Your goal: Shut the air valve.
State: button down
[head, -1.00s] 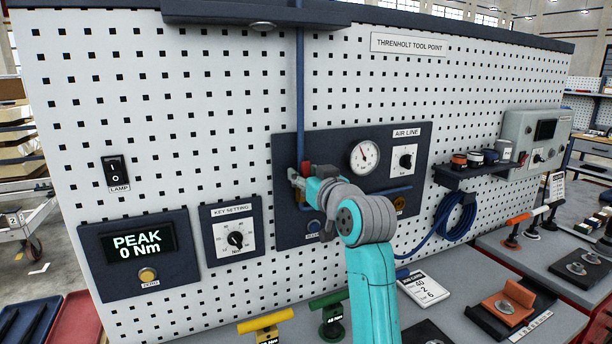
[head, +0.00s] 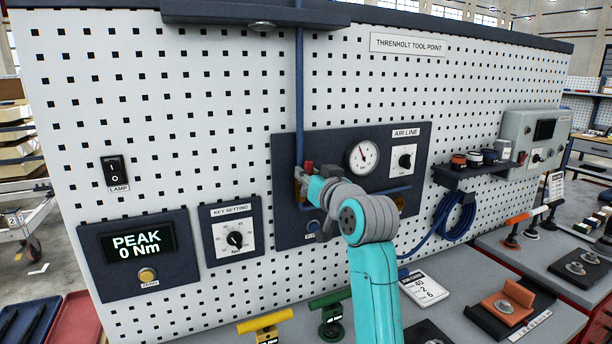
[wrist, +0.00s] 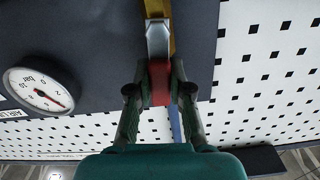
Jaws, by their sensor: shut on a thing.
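The air valve has a red handle (wrist: 159,78), seen in the wrist view between my two fingers, with a silver section and a brass body (wrist: 157,10) beyond it. In the head view only a little of the red handle (head: 308,167) shows beside my gripper (head: 301,173); the rest of the valve is mostly hidden behind my gripper and wrist. My gripper (wrist: 159,92) is shut on the red handle. The blue air pipe (head: 299,95) runs down the board to the valve.
A pressure gauge (head: 363,156) and a selector knob (head: 405,160) sit right of the valve on the dark panel. A blue button (head: 313,226) is below. Key setting dial (head: 235,239) is left. Yellow (head: 264,324) and green (head: 330,304) T-handled tools stand below.

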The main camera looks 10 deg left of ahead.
jog(key=shift+w+d+f+m, duration=0.35)
jog(key=shift+d+f+m, duration=0.3)
jog(key=shift+m, duration=2.1)
jog(key=shift+w+d+f+m, duration=0.45)
jog(key=shift+f+m, duration=0.35)
jog(key=shift+m, duration=2)
jog(key=shift+w+d+f+m, duration=0.3)
jog(key=shift+d+f+m, duration=0.35)
jog(key=shift+m, duration=2.1)
jog(key=shift+a+f, duration=0.15)
jog(key=c, duration=1)
grip_release()
jog(key=shift+c, duration=0.2)
jog(key=v, duration=1.2)
